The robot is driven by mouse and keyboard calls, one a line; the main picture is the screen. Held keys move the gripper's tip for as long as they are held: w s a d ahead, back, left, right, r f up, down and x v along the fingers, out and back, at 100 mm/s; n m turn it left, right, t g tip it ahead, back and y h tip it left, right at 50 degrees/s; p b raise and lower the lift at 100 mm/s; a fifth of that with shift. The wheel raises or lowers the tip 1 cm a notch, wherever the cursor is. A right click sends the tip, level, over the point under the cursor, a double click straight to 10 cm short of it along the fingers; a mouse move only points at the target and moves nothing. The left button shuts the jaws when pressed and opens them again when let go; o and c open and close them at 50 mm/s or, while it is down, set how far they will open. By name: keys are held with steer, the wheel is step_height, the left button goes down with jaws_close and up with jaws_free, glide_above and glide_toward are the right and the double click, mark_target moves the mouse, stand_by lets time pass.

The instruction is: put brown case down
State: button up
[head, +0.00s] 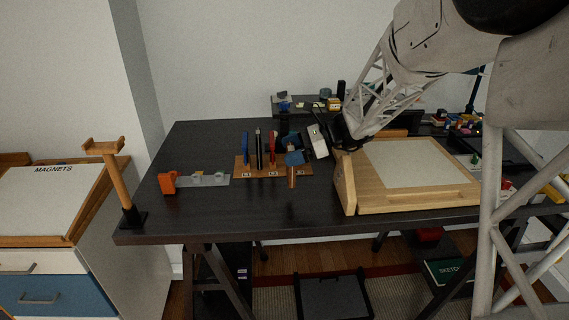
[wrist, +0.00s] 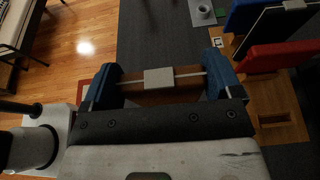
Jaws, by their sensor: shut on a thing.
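My gripper (head: 293,158) is shut on the brown case (head: 292,179), which hangs on edge in front of the right end of the wooden rack (head: 238,168). In the wrist view the brown case (wrist: 160,97) lies between the two blue finger pads, with a grey block at its top edge. The rack holds a blue case (head: 246,149), a black one (head: 259,149) and a red one (head: 272,147) upright. In the wrist view an empty slot (wrist: 274,118) shows in the rack near the red case (wrist: 278,57). The height of the brown case is hard to tell.
The dark desk (head: 200,215) is bare at the front left. An orange tape dispenser (head: 168,182) stands left of the rack. A wooden drawing board (head: 405,170) stands to the right. A wooden post (head: 118,180) rises at the desk's left edge.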

steer(key=shift+w+d, duration=0.75)
steer(key=shift+d, duration=0.1)
steer(key=w+a+f, duration=0.1)
steer(key=w+a, duration=0.1)
steer(key=w, duration=1.3)
steer(key=shift+w+f, duration=0.3)
steer(key=shift+w, duration=0.1)
steer(key=shift+f, duration=1.8)
steer(key=shift+f, duration=0.15)
steer(key=o, duration=1)
